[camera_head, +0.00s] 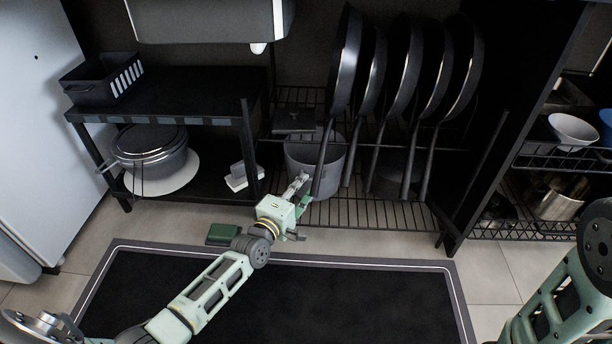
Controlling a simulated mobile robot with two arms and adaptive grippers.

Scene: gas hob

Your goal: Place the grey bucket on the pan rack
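The grey bucket (335,176) stands upright on the lower wire shelf of the pan rack (388,213), left of centre. A pan handle crosses in front of it. My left gripper (299,186) is at the bucket's front left side and overlaps its lower wall in the picture. Its fingertips are small and partly merge with the bucket, so I cannot tell whether they are open or touching it. My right arm shows at the lower right, but its gripper is out of view.
Several dark pans (400,70) hang above the shelf, handles down. At left, a black shelf unit (180,92) holds a black basket (103,78) and a lidded pot (150,150). Bowls (572,131) stand on the right rack. A dark mat (350,305) covers the floor.

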